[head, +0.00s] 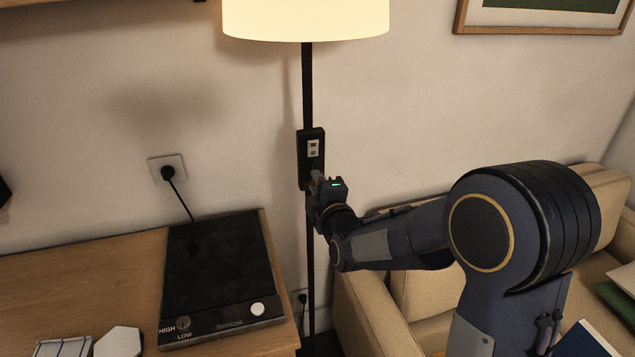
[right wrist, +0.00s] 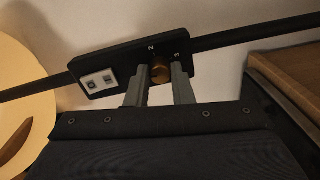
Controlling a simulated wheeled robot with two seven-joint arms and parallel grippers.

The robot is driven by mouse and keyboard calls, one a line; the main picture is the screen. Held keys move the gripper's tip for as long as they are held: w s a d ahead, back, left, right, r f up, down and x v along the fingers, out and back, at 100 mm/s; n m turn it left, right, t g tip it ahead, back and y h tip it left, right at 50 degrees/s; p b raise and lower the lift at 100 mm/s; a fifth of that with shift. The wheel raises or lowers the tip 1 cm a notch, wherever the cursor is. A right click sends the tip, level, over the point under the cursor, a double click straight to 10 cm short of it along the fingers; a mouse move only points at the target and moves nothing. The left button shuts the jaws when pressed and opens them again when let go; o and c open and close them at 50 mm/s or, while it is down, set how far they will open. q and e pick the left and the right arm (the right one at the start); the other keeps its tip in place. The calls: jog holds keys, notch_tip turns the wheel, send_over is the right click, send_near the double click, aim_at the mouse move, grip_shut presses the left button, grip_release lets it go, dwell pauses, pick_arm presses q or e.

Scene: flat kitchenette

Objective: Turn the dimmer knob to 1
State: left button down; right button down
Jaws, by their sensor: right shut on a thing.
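The box (right wrist: 115,68) also shows tilted in the right wrist view, with small pale marks near the knob, too small to read surely. My right gripper (head: 317,180) is at the lower part of the box. In the right wrist view its two grey fingers (right wrist: 161,80) are on either side of the knob, shut on it. In the head view the gripper hides the knob. My left gripper is in neither view.
A white switch plate (head: 313,148) sits on the box above the knob. The lit lampshade (head: 306,18) is overhead. A wooden counter (head: 90,275) with a black hotplate (head: 215,265) stands at left, a beige sofa (head: 365,310) at right below my arm.

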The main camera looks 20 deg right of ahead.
jog(key=shift+n, duration=0.8)
jog(key=c, duration=1.3)
grip_release()
jog(key=shift+o, duration=0.2)
jog(key=s, duration=0.7)
jog(key=shift+s, duration=0.4)
jog(key=shift+d+r, duration=0.1)
jog(key=shift+d, duration=0.05)
